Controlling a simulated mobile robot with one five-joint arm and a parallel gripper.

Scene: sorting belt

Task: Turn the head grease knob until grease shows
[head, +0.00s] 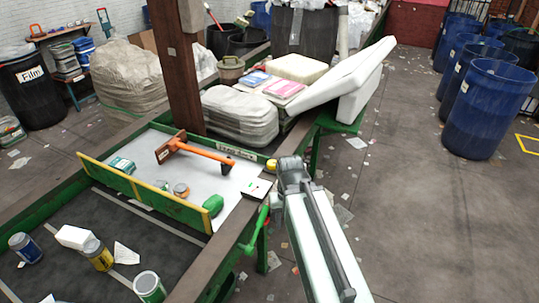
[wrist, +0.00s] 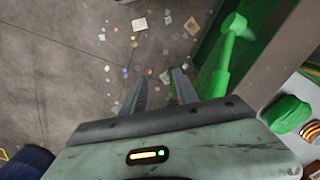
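I cannot tell for sure which part is the head grease knob, and no grease can be made out. A green crank-like handle (head: 262,218) hangs on the outer side of the green belt frame; it also shows in the wrist view (wrist: 225,62). A rounded green piece (head: 213,205) sits at the end of the yellow-edged rail, and in the wrist view (wrist: 287,114). A small yellow cap (head: 271,164) is beside my arm's dark end. In the wrist view my gripper (wrist: 160,82) is open and empty over the floor, beside the crank. Its fingertips are hidden in the head view.
Several cans stand on the dark belt (head: 130,260). Blue barrels (head: 485,105) stand at right. The floor (head: 430,220) between is open, with scattered litter.

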